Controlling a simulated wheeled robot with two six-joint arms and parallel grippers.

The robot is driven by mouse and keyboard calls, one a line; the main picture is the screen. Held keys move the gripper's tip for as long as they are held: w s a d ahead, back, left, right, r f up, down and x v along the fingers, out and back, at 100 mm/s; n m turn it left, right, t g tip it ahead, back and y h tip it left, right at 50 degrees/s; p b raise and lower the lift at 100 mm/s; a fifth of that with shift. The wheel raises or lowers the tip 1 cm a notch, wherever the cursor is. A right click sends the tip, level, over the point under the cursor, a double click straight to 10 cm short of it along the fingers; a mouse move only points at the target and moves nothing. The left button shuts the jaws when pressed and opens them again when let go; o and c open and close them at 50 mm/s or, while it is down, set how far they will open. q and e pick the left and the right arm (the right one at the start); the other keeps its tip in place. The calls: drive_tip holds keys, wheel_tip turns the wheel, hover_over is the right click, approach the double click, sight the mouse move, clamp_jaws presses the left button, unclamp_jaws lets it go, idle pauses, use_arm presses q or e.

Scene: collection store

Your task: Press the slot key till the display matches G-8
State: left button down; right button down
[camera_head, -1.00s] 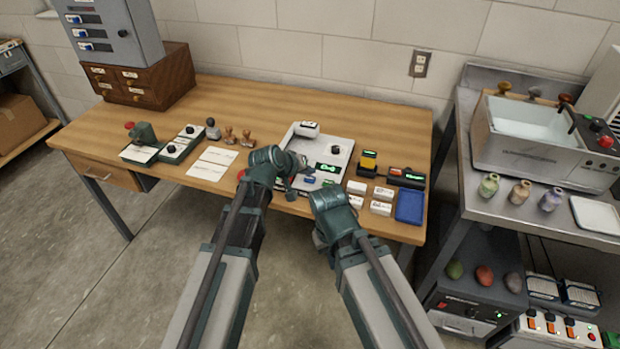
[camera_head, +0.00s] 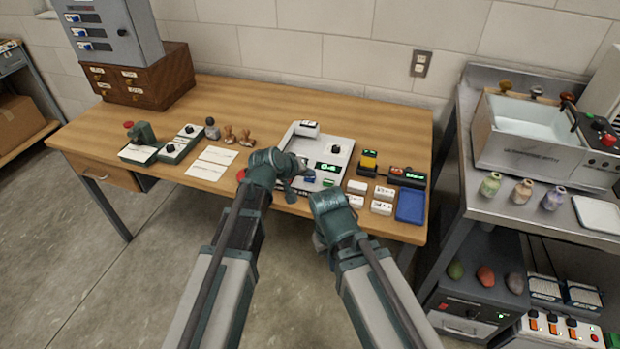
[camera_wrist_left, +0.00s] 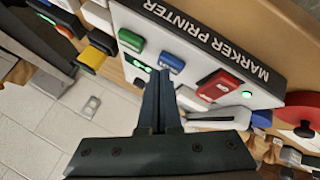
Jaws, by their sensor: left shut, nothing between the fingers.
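The marker printer (camera_head: 341,150) is a pale grey panel on the wooden bench. Its lit green display (camera_head: 328,167) shows a code beginning with G; I cannot read the last character surely. In the left wrist view, the printer carries a green key (camera_wrist_left: 131,40), a blue key (camera_wrist_left: 171,62) and a red key (camera_wrist_left: 220,84). Their labels are too small to read. My left gripper (camera_wrist_left: 157,78) is shut and empty, its tips beside the blue key; I cannot tell whether they touch it. My right gripper (camera_head: 322,240) hangs before the bench edge, its fingers hidden.
Right of the printer are a yellow-topped device (camera_head: 369,161), small white boxes (camera_head: 357,187) and a blue tray (camera_head: 410,206). Stamps (camera_head: 230,135) and white cards (camera_head: 212,163) lie to the left. A steel bench with a basin (camera_head: 530,125) stands at the right.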

sight(308, 180)
use_arm(q)
drive_tip(key=shift+f, duration=0.35)
drive_tip(key=shift+r, duration=0.1)
idle(0.4)
drive_tip(key=shift+r+p, duration=0.65)
drive_tip(key=shift+r, duration=0.2)
wheel_tip(308, 180, up, 5)
drive_tip(key=p, duration=0.5)
drive_tip(key=shift+s, duration=0.1)
idle(2.2)
